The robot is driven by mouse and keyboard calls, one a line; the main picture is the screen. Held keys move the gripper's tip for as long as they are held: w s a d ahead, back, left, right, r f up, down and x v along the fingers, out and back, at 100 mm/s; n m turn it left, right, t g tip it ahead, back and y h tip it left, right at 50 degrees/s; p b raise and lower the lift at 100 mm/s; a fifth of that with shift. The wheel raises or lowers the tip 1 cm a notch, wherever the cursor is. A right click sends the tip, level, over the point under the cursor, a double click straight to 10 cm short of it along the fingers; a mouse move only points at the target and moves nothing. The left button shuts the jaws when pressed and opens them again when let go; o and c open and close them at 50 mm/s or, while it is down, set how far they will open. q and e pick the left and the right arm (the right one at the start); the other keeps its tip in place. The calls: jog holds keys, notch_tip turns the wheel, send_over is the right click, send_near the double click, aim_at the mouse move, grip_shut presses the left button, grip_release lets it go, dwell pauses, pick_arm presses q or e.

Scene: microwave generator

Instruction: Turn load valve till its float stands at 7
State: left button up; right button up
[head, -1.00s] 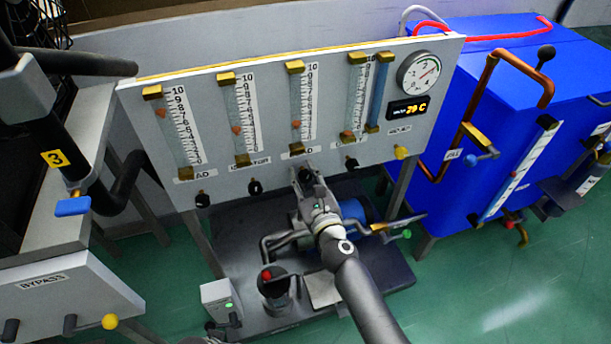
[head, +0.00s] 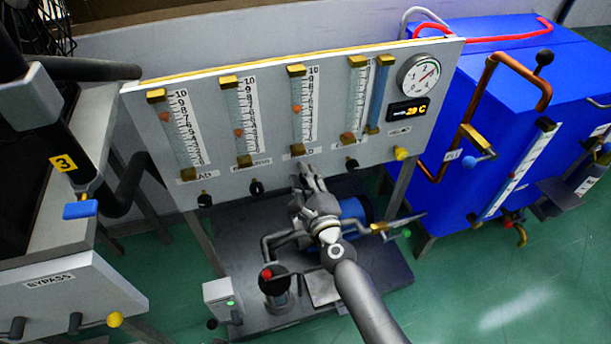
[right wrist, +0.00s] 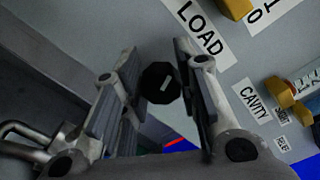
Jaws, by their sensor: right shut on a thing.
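The load tube (head: 302,115) is the third gauge from the left on the grey panel. Its orange float (head: 297,108) stands at about 5 to 6; the small digits are hard to read exactly. My right gripper (head: 308,176) is at the panel's lower edge below this tube and covers the load valve there. In the right wrist view, its two fingers (right wrist: 160,88) are on either side of the black load valve knob (right wrist: 161,83), shut on it. The LOAD label (right wrist: 200,32) is beside it. My left gripper is not in view.
Other black knobs (head: 256,188) and a yellow knob (head: 401,153) line the panel's lower edge. Pump pipes (head: 275,245) lie below my right arm. A blue tank (head: 500,130) stands right, and a bypass box (head: 60,300) stands at lower left.

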jog(key=shift+f+n, duration=0.15)
jog(key=shift+n, duration=0.75)
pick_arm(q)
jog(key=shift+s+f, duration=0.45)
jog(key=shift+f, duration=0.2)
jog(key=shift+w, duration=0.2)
pick_arm(e)
jog(key=o, duration=1)
jog(key=shift+s, duration=0.1)
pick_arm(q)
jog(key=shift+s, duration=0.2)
pick_arm(e)
jog(key=v, duration=1.2)
